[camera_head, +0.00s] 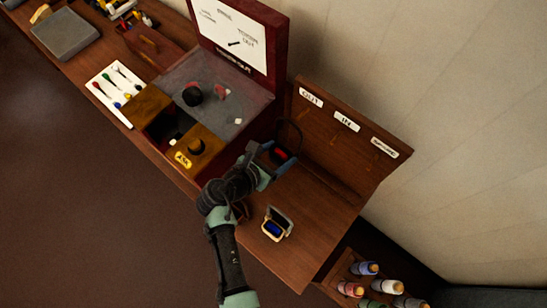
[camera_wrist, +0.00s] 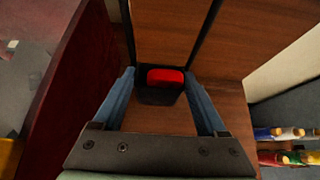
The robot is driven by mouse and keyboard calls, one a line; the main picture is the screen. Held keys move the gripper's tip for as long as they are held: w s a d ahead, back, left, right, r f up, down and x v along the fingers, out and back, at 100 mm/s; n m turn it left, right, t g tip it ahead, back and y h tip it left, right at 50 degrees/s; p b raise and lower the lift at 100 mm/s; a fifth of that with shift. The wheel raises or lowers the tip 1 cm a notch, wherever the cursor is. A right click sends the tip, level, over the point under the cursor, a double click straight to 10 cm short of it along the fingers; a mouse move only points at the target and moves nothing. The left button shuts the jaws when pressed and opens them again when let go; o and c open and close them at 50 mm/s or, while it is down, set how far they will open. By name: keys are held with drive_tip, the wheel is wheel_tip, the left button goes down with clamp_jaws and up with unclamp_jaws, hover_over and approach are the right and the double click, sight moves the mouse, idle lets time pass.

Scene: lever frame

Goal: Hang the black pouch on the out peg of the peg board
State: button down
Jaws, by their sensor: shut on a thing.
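The black pouch with a red patch (camera_head: 283,153) is between the fingers of my gripper (camera_head: 272,160), in front of the peg board. In the wrist view the pouch (camera_wrist: 160,95) sits between the two blue fingertips (camera_wrist: 159,76), and its dark straps run up and away. In the head view its strap makes a loop above it. The peg board (camera_head: 335,155) is upright brown wood with three white labels. The left label (camera_head: 311,97) seems to read OUT and the middle one (camera_head: 346,121) IN. The out peg is too dark to make out, and I see no strap contact with it.
A dark red box with an upright panel (camera_head: 235,35) stands just left of my gripper. A small open case with blue inside (camera_head: 273,227) lies on the bench in front of the board. Several bottles (camera_head: 365,268) stand at the lower right. The bench right of the case is bare.

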sight(285, 148)
drive_tip(key=shift+w+d+f+b, duration=0.2)
drive_tip(key=shift+w+d+b, duration=0.1)
drive_tip(key=shift+w+d, duration=0.25)
drive_tip(key=shift+w+d+f+b, duration=0.25)
drive_tip(key=shift+w+d, duration=0.1)
drive_tip(key=shift+w, duration=0.4)
drive_tip(key=shift+w+d+f+b, duration=0.15)
drive_tip(key=shift+w+d+b, duration=0.15)
drive_tip(key=shift+w+d, duration=0.25)
drive_tip(key=shift+w, duration=0.1)
drive_tip(key=shift+a, duration=0.1)
unclamp_jaws()
drive_tip(key=shift+f, duration=0.15)
drive_tip(key=shift+s, duration=0.2)
